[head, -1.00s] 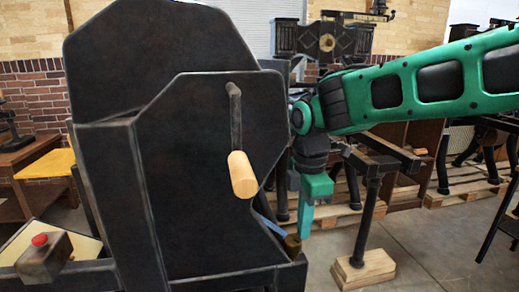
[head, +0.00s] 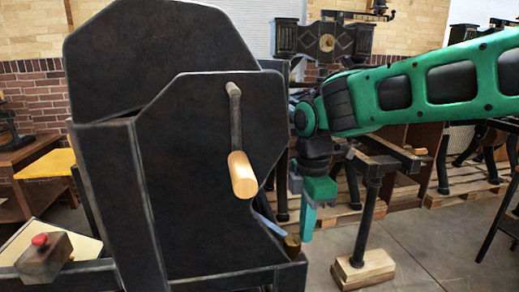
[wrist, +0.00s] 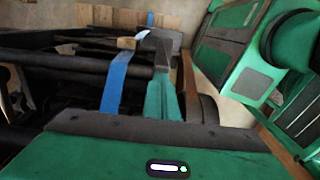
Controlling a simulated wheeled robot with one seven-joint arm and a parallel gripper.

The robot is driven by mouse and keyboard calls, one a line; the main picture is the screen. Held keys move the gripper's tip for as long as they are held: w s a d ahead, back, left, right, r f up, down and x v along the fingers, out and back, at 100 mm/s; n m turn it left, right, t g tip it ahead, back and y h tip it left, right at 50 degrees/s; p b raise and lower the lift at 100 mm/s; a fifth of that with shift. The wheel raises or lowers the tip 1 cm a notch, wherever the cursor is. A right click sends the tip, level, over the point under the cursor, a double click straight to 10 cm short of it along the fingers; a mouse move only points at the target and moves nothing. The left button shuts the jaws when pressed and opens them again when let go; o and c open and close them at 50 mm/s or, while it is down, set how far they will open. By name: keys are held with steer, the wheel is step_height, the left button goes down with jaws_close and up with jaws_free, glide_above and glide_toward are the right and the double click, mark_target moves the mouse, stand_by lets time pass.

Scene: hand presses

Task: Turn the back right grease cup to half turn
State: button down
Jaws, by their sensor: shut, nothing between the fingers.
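A small brass-coloured grease cup (head: 292,243) sits at the lower right corner of the black press (head: 215,215) in the head view. My gripper (head: 306,238) points down just right of the cup, with its fingertips at about the cup's height. I cannot tell whether they touch it. In the wrist view my gripper (wrist: 163,55) shows its green fingers together, with nothing between them. I cannot pick out the cup surely in the wrist view. The cup's turn position is too small to read.
A crank with a wooden handle (head: 242,175) sticks out of the press side. A blue strip (wrist: 118,82) runs beside my fingers in the wrist view. A red button box (head: 43,256) is at lower left.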

steer(key=shift+s, duration=0.85)
steer(key=shift+d, duration=0.2)
steer(key=shift+s+d, duration=0.1)
steer(key=shift+d, duration=0.05)
step_height(320, 180, up, 6)
stand_by(0.8)
steer(key=shift+d, duration=0.2)
steer(key=s+d+f+m, duration=0.3)
steer(key=d+m, duration=0.4)
steer(key=d, duration=0.3)
steer(key=s+d+f+m, duration=0.2)
steer(key=s+d+m, duration=0.1)
steer(key=d+m, duration=0.5)
steer(key=s+d+f+m, duration=0.3)
steer(key=s+d+m, duration=0.3)
steer(key=s+d+f+m, duration=0.4)
steer(key=s+d+m, duration=0.2)
steer(key=s, duration=0.1)
steer(key=shift+s+d, duration=0.2)
steer(key=shift+s, duration=0.05)
